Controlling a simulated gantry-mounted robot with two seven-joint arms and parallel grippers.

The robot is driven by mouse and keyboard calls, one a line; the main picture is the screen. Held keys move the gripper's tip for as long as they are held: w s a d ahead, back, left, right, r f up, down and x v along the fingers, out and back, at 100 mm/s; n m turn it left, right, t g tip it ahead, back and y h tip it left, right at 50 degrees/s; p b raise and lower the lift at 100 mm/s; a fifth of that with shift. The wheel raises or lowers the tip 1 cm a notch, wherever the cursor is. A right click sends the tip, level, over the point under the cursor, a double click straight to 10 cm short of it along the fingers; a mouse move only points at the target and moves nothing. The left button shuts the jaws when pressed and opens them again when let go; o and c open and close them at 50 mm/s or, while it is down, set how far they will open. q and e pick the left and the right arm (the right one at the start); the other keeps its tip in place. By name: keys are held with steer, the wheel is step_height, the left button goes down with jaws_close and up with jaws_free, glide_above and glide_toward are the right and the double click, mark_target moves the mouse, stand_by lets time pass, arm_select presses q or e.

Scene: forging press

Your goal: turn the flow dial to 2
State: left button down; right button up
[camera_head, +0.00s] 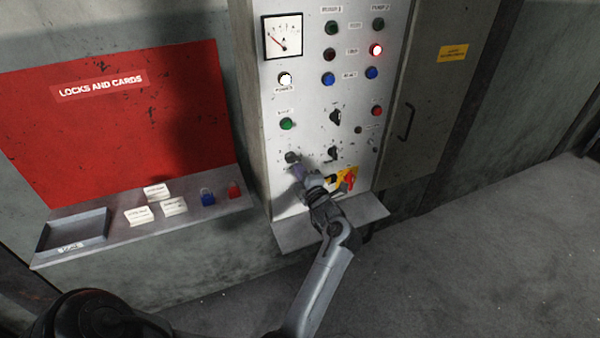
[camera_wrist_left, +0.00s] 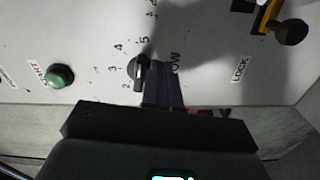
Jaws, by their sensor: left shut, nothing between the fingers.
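The flow dial (camera_head: 292,157) is a dark round knob low on the left side of the grey control panel. In the left wrist view the dial (camera_wrist_left: 137,69) has printed numbers 2 to 5 visible around it, and its label is partly hidden by my fingers. I cannot tell surely which number it points at. My left gripper (camera_head: 300,172) is shut and empty, its fingertips close beside the dial. In the left wrist view its fingers (camera_wrist_left: 162,84) lie just right of the knob; I cannot tell whether they touch it. My right gripper is not in view.
A green start button (camera_head: 286,124) sits above the dial. Another selector (camera_head: 333,153) is to its right, and a red handle (camera_head: 350,180) on a yellow plate is lower right. A ledge (camera_head: 290,236) juts out below. Cards and padlocks lie on the left shelf (camera_head: 100,250).

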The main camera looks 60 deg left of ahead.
arm_select(q)
steer(key=shift+w+r, duration=0.1)
steer(key=shift+r, duration=0.25)
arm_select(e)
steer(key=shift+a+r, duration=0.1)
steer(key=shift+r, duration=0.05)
arm_select(q)
steer(key=shift+r, duration=0.2)
stand_by(0.5)
steer(key=shift+r, duration=0.55)
stand_by(0.4)
steer(key=shift+w+r, duration=0.1)
steer(key=shift+f, duration=0.3)
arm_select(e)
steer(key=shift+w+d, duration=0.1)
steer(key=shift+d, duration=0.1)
